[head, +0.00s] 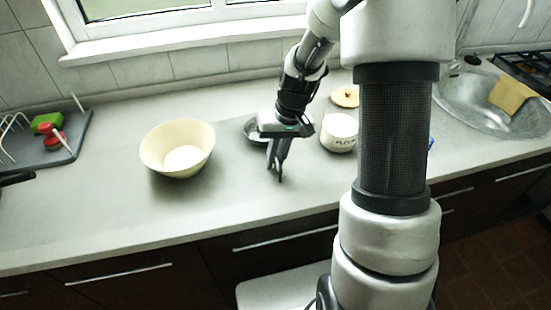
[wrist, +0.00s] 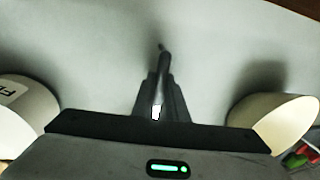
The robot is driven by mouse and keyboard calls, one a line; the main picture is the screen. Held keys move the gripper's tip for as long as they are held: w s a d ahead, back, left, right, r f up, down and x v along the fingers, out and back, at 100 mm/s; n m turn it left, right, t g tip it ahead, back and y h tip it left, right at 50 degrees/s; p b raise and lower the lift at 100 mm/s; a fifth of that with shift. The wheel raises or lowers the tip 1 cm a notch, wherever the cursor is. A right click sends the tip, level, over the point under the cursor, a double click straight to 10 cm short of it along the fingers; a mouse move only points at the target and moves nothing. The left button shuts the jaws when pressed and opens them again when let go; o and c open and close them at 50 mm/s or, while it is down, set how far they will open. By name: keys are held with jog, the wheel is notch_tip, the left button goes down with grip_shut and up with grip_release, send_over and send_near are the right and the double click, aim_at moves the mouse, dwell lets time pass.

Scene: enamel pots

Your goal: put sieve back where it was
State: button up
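A round, shallow grey metal item (head: 251,129), which may be the sieve, lies on the counter behind my gripper in the head view. The gripper hides much of it, so I cannot tell its handle or mesh. My gripper (head: 278,172) points down over the counter, in front of that item and between the cream bowl and the white canister. No sieve shows in the wrist view.
A dark tray (head: 62,154) with a green sponge and red brush is far left; a sink (head: 478,110) is right. The front counter is clear.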

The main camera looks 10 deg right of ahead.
jog(key=o, duration=0.3)
